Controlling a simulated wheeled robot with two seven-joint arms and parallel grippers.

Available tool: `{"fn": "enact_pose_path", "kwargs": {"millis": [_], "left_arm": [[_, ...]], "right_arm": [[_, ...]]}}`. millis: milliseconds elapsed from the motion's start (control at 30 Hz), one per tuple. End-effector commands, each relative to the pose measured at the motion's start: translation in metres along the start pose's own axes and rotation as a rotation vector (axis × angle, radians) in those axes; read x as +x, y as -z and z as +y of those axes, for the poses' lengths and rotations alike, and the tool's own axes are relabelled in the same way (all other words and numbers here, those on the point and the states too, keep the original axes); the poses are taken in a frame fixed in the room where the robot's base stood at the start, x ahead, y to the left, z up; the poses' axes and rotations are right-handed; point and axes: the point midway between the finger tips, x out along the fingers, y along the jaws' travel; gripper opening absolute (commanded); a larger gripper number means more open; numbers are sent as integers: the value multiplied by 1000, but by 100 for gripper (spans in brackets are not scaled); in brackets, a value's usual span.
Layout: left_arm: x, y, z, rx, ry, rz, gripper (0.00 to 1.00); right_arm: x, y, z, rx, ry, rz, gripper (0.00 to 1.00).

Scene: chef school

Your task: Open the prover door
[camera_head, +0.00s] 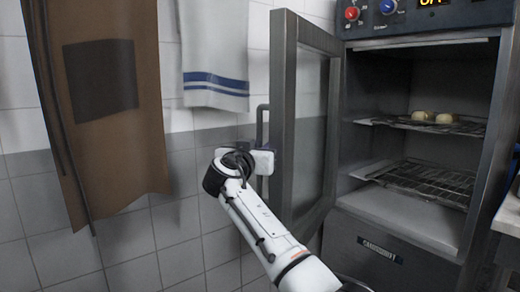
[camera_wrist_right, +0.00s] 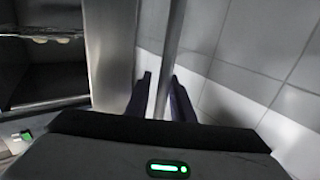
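The prover door (camera_head: 303,120), grey-framed with a glass pane, stands swung wide open to the left of the prover cabinet (camera_head: 481,210). Its vertical bar handle (camera_head: 262,112) is on the door's left side. My right gripper (camera_head: 262,161) is at the lower part of this handle. In the right wrist view the handle (camera_wrist_right: 171,40) runs between the two dark fingers of the right gripper (camera_wrist_right: 161,80). The fingers are on either side of the bar; whether they press on it is unclear. My left gripper is not in view.
Inside the prover are two wire racks; the upper rack (camera_head: 465,127) holds two dough pieces (camera_head: 447,118). Above are red (camera_head: 352,14) and blue (camera_head: 388,7) knobs. A brown apron (camera_head: 130,150) and striped towel (camera_head: 215,50) hang on the tiled wall to the left.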

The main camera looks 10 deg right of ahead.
Motion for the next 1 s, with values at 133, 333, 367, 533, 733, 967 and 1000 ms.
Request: {"fn": "enact_pose_path", "kwargs": {"millis": [133, 333, 367, 533, 733, 967, 1000], "left_arm": [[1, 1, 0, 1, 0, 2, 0], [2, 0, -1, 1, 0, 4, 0], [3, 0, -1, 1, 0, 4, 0], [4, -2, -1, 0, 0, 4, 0], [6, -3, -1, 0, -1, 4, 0], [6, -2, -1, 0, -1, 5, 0], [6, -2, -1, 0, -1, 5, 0]], "right_arm": [[-1, -2, -1, 0, 2, -3, 22], [-13, -3, -3, 2, 5, -2, 22], [-16, -4, -3, 1, 5, -3, 22], [-39, -3, -2, 2, 5, -2, 22], [-65, -2, -1, 0, 2, -1, 22], [-75, -1, 0, 0, 0, -2, 22], [-75, -1, 0, 0, 0, -2, 22]]}}
